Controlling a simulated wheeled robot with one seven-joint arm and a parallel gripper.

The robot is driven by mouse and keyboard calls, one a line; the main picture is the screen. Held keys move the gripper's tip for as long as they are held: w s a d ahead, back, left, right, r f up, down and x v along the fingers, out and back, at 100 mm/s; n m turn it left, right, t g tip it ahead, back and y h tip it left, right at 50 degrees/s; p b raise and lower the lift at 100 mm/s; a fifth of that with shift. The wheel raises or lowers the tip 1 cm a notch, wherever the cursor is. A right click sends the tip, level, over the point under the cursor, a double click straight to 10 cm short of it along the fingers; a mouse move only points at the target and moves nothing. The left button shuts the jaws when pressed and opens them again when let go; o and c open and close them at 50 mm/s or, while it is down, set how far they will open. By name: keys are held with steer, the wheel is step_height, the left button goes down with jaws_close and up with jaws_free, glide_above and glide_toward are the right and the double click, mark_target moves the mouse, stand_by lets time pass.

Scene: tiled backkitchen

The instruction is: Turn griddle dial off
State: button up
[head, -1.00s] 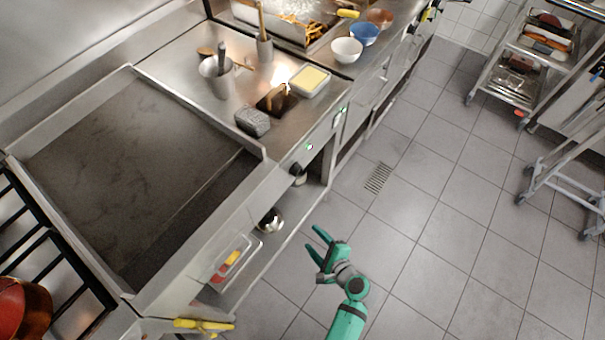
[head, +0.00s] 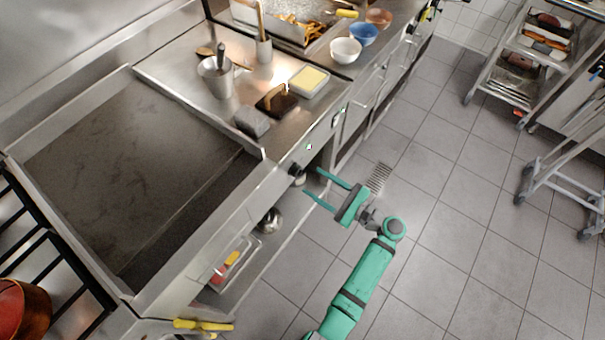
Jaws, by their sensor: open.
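The griddle (head: 120,150) is a wide dark plate with raised steel edges at the left of the head view. Its dial (head: 296,170) is a small dark knob on the front panel, near the griddle's right end. My gripper (head: 312,182) is open and empty, its two long green fingers pointing left at the dial. The fingertips are close to the dial, one on the upper side and one on the lower side in the picture. I cannot tell whether they touch it. The dial's exact setting is too small to read.
A steel counter (head: 190,85) with a utensil pot (head: 216,80), a grey block (head: 252,123) and a butter tray (head: 309,80) adjoins the griddle. Yellow-handled tongs (head: 203,325) stick out at the lower left. The tiled floor (head: 440,230) is clear around my arm.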

mark_target(299, 173)
steer(key=shift+x, duration=3.1)
steer(key=c, duration=1)
